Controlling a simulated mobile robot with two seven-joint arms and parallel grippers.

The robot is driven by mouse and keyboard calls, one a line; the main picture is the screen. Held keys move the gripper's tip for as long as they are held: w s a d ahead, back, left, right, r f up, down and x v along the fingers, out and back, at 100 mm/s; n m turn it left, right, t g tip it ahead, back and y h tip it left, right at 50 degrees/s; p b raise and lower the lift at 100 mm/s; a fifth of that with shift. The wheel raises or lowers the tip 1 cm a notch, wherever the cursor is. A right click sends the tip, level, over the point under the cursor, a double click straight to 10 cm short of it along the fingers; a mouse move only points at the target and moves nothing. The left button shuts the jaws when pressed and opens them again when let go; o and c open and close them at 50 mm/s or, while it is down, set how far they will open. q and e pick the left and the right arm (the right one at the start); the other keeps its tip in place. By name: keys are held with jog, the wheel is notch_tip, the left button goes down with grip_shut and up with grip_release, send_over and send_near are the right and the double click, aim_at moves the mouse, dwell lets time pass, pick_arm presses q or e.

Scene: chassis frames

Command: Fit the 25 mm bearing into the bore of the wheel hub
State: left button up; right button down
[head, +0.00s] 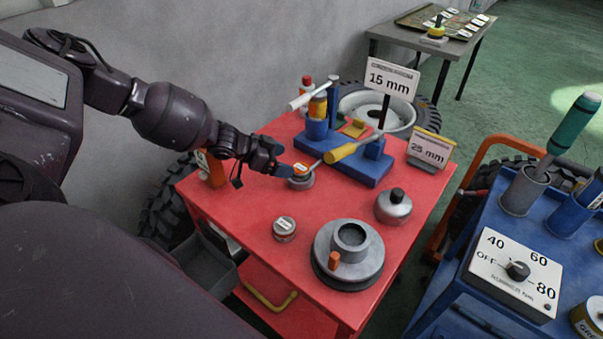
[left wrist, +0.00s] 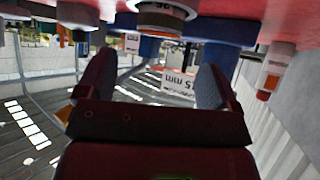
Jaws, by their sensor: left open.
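My left gripper (head: 281,171) is open at the far-left part of the red cart top. Its tips are close beside a small round grey bearing (head: 301,182) with an orange-edged label; I cannot tell whether they touch. In the left wrist view a ringed, labelled part (left wrist: 165,18) shows beyond the open fingers, cut by the top edge. A second small round part (head: 284,229) with a white label stands nearer. The grey wheel hub (head: 370,262) lies at the front of the cart, its round bore (head: 350,235) facing up and empty-looking. My right gripper is not in view.
A blue tool stand (head: 365,169) with a yellow-handled tool is behind the bearing. A 15 mm sign (head: 392,78) and a 25 mm sign (head: 430,150) stand behind. An orange peg (head: 334,260) sits on the hub.

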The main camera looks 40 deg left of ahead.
aim_at(301, 168)
pick_arm(q)
jog(key=shift+s+f+b+x, duration=0.1)
jog(key=shift+b+x, duration=0.1)
jog(key=shift+x, duration=1.15)
jog(key=shift+s+f+b+x, duration=0.1)
jog(key=shift+f+b+x, duration=0.05)
jog(key=shift+x, duration=1.2)
jog(key=shift+r, duration=0.1)
jog(key=c, duration=1.3)
